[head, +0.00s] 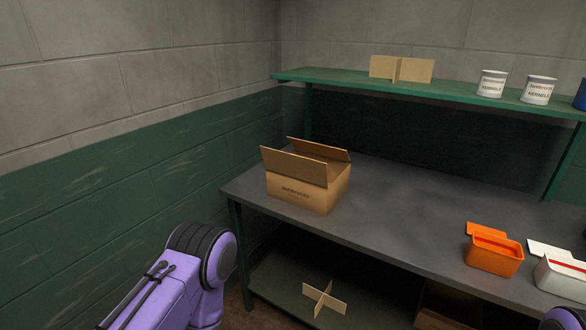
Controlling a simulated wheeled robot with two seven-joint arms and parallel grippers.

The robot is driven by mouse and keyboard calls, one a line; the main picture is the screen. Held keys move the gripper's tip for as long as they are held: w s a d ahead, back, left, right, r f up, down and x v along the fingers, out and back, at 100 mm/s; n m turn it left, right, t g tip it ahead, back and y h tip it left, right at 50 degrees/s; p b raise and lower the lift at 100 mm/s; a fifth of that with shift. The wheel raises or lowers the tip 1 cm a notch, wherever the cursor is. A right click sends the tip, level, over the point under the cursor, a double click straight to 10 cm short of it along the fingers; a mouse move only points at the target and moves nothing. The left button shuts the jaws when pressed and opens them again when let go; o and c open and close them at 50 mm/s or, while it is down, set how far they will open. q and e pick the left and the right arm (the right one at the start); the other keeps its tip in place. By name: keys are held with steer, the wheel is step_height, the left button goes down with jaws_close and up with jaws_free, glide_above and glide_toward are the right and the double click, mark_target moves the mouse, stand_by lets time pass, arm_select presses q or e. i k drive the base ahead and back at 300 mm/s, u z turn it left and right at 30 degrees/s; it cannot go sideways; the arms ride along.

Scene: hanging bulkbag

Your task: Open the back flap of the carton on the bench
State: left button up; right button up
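The brown cardboard carton (305,193) stands on the left part of the grey bench (400,205), close to its left edge. Its front flap (293,164) stands up and leans outward toward me. Its back flap (320,149) is also raised and slants up behind the opening. The inside of the carton is mostly hidden by the front flap. My purple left arm shows at the lower left, apart from the bench and carton. A small piece of my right arm shows at the bottom right corner. Neither gripper is in view.
A green shelf (440,92) above the bench holds a cardboard divider (400,69) and white cans (492,84). An orange bin (494,257) and a white bin (560,280) stand at the bench's right. The bench between carton and bins is clear. A wall borders the left.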

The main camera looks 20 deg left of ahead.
mark_target(342, 155)
steer(key=u, duration=2.35)
steer(key=i, duration=1.35)
steer(key=z, duration=2.65)
